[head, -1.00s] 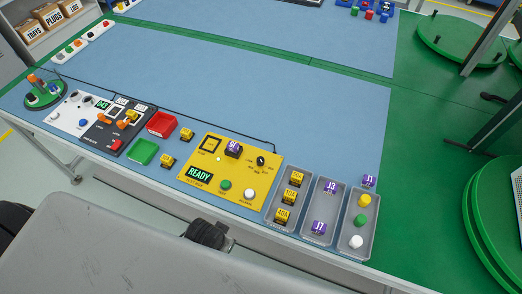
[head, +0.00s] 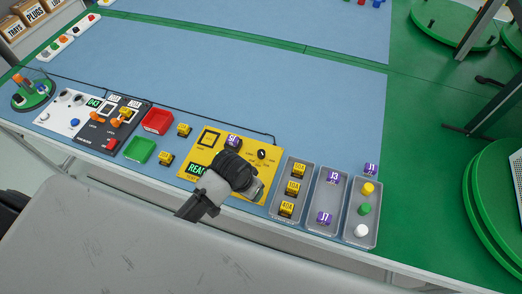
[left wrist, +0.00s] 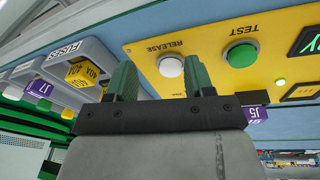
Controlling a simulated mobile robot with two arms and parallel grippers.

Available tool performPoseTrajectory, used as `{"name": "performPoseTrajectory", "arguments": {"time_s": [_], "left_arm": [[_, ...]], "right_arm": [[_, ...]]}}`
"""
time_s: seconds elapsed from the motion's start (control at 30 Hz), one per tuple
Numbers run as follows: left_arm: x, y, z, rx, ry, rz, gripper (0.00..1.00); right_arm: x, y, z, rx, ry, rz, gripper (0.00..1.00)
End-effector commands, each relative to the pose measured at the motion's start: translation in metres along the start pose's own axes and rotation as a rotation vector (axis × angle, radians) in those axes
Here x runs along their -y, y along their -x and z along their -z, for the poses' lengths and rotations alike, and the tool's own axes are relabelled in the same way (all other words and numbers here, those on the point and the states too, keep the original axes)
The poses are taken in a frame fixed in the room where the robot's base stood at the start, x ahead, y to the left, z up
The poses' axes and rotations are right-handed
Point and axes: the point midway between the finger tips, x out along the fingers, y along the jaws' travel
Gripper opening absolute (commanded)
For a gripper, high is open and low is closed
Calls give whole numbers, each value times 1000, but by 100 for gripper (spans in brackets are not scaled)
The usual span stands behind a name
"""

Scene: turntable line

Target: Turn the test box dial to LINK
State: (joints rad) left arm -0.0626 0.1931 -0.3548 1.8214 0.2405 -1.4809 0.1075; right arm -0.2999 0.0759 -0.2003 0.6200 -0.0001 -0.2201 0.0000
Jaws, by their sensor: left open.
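The yellow test box (head: 212,152) lies at the front of the blue bench. Its black dial (head: 262,154) shows at the upper right of the panel; its setting is too small to read. The dial is hidden in the left wrist view. My left gripper (head: 246,178) is over the lower right of the panel, just below the dial and apart from it. In the left wrist view its two fingers (left wrist: 160,82) are spread and empty, with the white RELEASE button (left wrist: 171,67) showing between them. The green TEST button (left wrist: 240,54) is beside them. My right gripper is not in view.
A purple J5 plug (head: 232,139) sits on the box near the dial. Grey trays (head: 308,221) with yellow fuses and purple plugs stand to the right. Red (head: 157,121) and green (head: 141,151) bins are left.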

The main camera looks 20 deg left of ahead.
Motion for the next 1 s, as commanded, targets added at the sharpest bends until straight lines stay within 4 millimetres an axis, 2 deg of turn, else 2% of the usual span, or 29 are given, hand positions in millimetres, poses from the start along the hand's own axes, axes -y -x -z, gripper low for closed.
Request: {"name": "performPoseTrajectory", "arguments": {"time_s": [0.03,0.2,0.3,0.43,0.53,0.67,0.77,1.0], "left_arm": [[1,4,18,5,-16,1,53],[8,25,80,82,-63,16,53],[18,43,110,132,-74,45,53],[29,63,134,179,-71,82,53],[34,72,143,199,-66,98,53],[37,69,144,210,-64,103,53],[38,56,141,212,-63,102,53],[42,12,132,210,-63,102,53]], "right_arm": [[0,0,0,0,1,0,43],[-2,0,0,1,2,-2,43],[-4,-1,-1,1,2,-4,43],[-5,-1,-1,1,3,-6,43],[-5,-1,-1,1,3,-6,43],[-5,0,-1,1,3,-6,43],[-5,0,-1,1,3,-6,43],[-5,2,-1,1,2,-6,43]]}}
